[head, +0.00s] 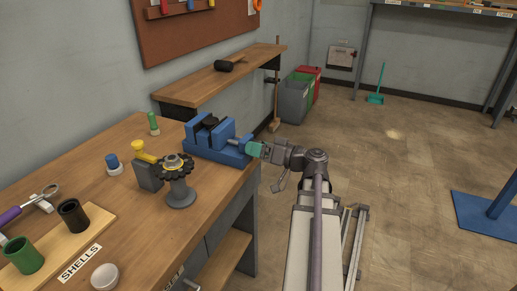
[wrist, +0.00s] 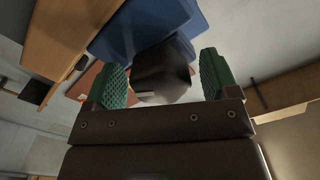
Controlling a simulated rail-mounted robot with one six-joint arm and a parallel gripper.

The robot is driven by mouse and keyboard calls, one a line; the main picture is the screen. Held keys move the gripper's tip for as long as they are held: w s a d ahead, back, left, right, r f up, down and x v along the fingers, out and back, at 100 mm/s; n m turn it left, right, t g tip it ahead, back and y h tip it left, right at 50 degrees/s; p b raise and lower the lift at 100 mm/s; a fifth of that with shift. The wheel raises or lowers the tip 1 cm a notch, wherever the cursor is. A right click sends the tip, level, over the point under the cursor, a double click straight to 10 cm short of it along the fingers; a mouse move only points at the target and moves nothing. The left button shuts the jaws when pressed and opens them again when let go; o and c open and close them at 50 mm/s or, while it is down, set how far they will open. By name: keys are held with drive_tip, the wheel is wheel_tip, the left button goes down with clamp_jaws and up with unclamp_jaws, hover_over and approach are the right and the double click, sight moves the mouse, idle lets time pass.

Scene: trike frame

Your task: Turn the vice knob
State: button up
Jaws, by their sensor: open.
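The blue vice (head: 204,148) sits at the far right corner of the workbench, with a dark piece on top between its jaws. In the wrist view the vice (wrist: 135,30) is a blurred blue shape at the top. A dark, blocky vice knob (wrist: 163,72) stands between my green finger pads, with a visible gap at least on the right side. My gripper (head: 253,149) is open at the vice's right end; in the wrist view its open fingers (wrist: 164,80) straddle the knob. In the head view the knob is mostly hidden by the fingers.
The wooden workbench (head: 217,195) also bears a dark gear on a stand (head: 180,190), a yellow-handled tool (head: 146,152) and a board with cups (head: 48,262). A wooden shelf (head: 190,92) is behind the vice. The floor (head: 400,170) right of my arm is mostly clear.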

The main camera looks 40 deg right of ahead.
drive_tip(key=shift+s, duration=0.1)
drive_tip(key=v, duration=1)
drive_tip(key=shift+s, duration=0.3)
drive_tip(key=shift+d, duration=0.15)
